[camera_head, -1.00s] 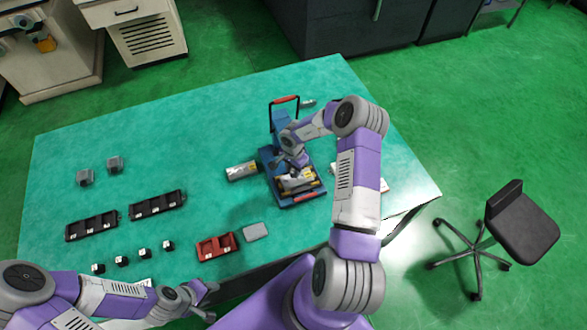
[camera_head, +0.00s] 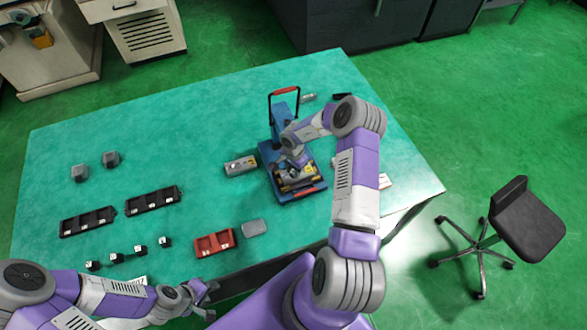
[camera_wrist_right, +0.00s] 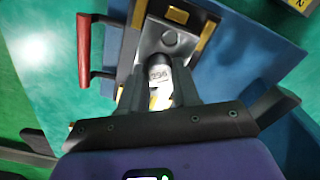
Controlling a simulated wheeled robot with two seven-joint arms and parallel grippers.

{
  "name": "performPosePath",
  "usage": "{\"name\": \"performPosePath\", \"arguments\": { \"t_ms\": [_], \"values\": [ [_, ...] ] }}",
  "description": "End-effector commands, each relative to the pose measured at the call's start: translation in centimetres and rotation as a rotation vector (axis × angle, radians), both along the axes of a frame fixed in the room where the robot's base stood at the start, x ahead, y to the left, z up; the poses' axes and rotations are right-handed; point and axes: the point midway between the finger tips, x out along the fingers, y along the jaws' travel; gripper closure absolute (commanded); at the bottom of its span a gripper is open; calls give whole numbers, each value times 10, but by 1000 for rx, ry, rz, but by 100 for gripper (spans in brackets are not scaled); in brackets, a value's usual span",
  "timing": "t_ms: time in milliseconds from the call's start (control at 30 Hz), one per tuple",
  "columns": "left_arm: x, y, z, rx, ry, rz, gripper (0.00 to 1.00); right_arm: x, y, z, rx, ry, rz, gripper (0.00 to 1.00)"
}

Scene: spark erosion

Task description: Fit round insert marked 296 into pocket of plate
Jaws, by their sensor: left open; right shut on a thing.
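The insert is over or against the near part of a grey metal plate (camera_wrist_right: 152,40). A rounded dark recess shows in the plate just beyond it. I cannot tell whether the insert's lower end is inside a pocket. In the head view the right gripper (camera_head: 297,163) is above the blue fixture (camera_head: 313,195), and it hides much of the plate. My left gripper (camera_head: 207,298) is open and empty at the table's front edge.
The fixture has a red-topped upright handle (camera_head: 285,90). A red tray (camera_head: 213,243), a grey pad (camera_head: 254,228), black trays (camera_head: 87,222) and several small dark blocks (camera_head: 165,242) lie left and front.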

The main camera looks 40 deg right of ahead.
Motion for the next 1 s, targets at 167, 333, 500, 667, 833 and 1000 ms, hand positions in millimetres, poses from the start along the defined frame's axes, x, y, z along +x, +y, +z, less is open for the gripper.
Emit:
{"name": "performPosePath", "arguments": {
  "t_ms": [167,333,500,667,833,1000],
  "values": [
    [0,0,0,0,0,0,57,0,0,0,0,0,0,100],
    [0,0,1,0,0,0,57,0,0,-1,0,0,0,100],
    [0,0,1,0,0,0,57,0,0,-4,0,0,1,100],
    [0,0,1,0,0,0,57,0,0,-4,0,0,1,45],
    [0,0,1,0,0,0,57,0,0,-4,0,0,1,39],
    [0,0,1,0,0,0,57,0,0,-2,0,1,0,39]
  ]
}}
